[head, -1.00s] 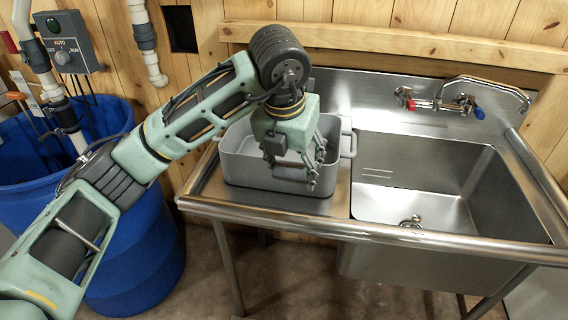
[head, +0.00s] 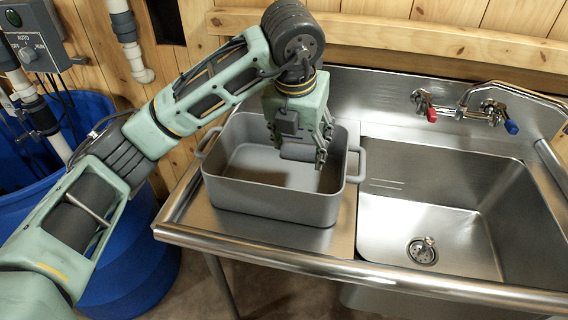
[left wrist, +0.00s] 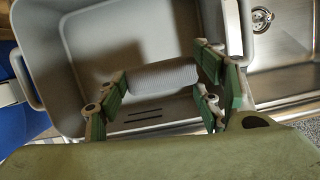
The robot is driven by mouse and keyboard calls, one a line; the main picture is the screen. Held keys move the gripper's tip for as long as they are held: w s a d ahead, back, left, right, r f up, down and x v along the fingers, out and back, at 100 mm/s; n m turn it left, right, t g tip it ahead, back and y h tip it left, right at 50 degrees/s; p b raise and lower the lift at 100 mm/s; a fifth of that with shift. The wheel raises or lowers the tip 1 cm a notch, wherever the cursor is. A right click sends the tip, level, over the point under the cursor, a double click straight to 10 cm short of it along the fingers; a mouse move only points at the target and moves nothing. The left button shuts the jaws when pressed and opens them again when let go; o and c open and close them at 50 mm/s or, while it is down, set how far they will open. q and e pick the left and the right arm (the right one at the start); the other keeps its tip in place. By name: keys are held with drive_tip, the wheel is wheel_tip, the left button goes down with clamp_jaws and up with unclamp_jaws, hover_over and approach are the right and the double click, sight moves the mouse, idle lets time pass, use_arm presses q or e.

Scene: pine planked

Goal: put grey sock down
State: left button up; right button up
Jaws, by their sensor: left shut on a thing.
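The grey sock (left wrist: 165,77) shows in the left wrist view as a ribbed grey roll between my fingers. In the head view it is a small grey piece (head: 297,152), partly hidden by the fingers. My left gripper (head: 300,150) is shut on it and points down over a grey rectangular pan (head: 265,203) with side handles. The pan stands on the steel drainboard, and its wall and floor also show in the left wrist view (left wrist: 35,60). The sock appears within the pan's outline; I cannot tell whether it touches the floor. My right gripper is not in view.
A steel sink basin (head: 440,210) with a drain lies to the right of the pan. A tap with red and blue handles (head: 470,110) is on the back wall. A blue barrel (head: 135,265) stands to the left. The visible pan floor looks clear.

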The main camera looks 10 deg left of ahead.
use_arm(q)
drive_tip(key=shift+w+a+f, duration=0.45)
drive_tip(key=shift+w+a, duration=0.2)
drive_tip(key=shift+w, duration=0.1)
drive_tip(key=a+f, duration=0.1)
drive_tip(key=a, duration=0.2)
drive_tip(key=w+a+f+p, duration=0.1)
drive_tip(key=a+f, duration=0.1)
drive_tip(key=a, duration=0.1)
drive_tip(key=w+a+f+p, duration=0.1)
drive_tip(key=a+f, duration=0.1)
drive_tip(key=a, duration=0.1)
drive_tip(key=shift+a+f, duration=0.2)
drive_tip(key=shift+f, duration=0.05)
drive_tip(key=shift+w+a+f, duration=0.1)
drive_tip(key=shift+a+f, duration=0.05)
drive_tip(key=shift+a, duration=0.1)
drive_tip(key=shift+f, duration=0.6)
wheel_tip(320, 180, down, 2)
drive_tip(key=shift+f+p, duration=0.25)
drive_tip(key=shift+p, duration=0.3)
drive_tip(key=shift+f, duration=0.3)
drive_tip(key=o, duration=1.1)
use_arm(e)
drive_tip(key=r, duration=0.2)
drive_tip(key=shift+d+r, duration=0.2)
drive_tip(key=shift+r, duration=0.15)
